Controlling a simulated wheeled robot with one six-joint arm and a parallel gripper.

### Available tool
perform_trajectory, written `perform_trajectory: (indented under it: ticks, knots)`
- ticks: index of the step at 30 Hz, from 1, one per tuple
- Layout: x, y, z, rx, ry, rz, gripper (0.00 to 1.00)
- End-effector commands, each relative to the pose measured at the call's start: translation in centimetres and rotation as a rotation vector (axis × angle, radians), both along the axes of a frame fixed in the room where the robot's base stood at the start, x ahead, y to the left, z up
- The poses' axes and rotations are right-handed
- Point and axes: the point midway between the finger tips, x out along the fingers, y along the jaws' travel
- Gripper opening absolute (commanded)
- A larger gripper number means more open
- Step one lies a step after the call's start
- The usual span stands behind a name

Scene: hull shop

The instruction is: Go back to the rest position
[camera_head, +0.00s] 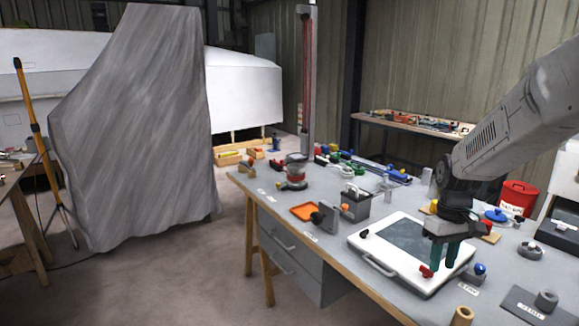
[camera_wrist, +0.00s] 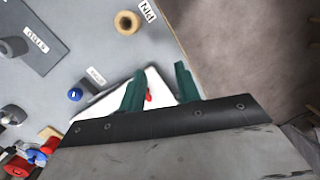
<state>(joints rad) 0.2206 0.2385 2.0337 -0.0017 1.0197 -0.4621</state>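My gripper (camera_head: 443,252) is over the white tray (camera_head: 382,270) on the workbench, with its two green fingers pointing down. In the wrist view my gripper (camera_wrist: 158,88) has its fingers apart, with nothing held between them. A small red piece (camera_head: 426,271) is at the tray's near right part, close to the fingertips. It also shows in the wrist view, seen through the gap between the fingers (camera_wrist: 149,96). I cannot tell how far the fingertips are above the tray. My arm reaches in from the upper right.
A grey draped shape (camera_head: 140,130) stands left. Floor between is clear.

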Motion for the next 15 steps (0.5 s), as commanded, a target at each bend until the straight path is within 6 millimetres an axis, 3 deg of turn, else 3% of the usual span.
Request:
perform_trajectory:
  ticks: [9,15]
  knots:
    - [-11.2,4.8,6.6,-0.040,0.003,-0.201,0.33]
    - [-18.4,7.3,9.1,-0.059,-0.039,-0.281,0.33]
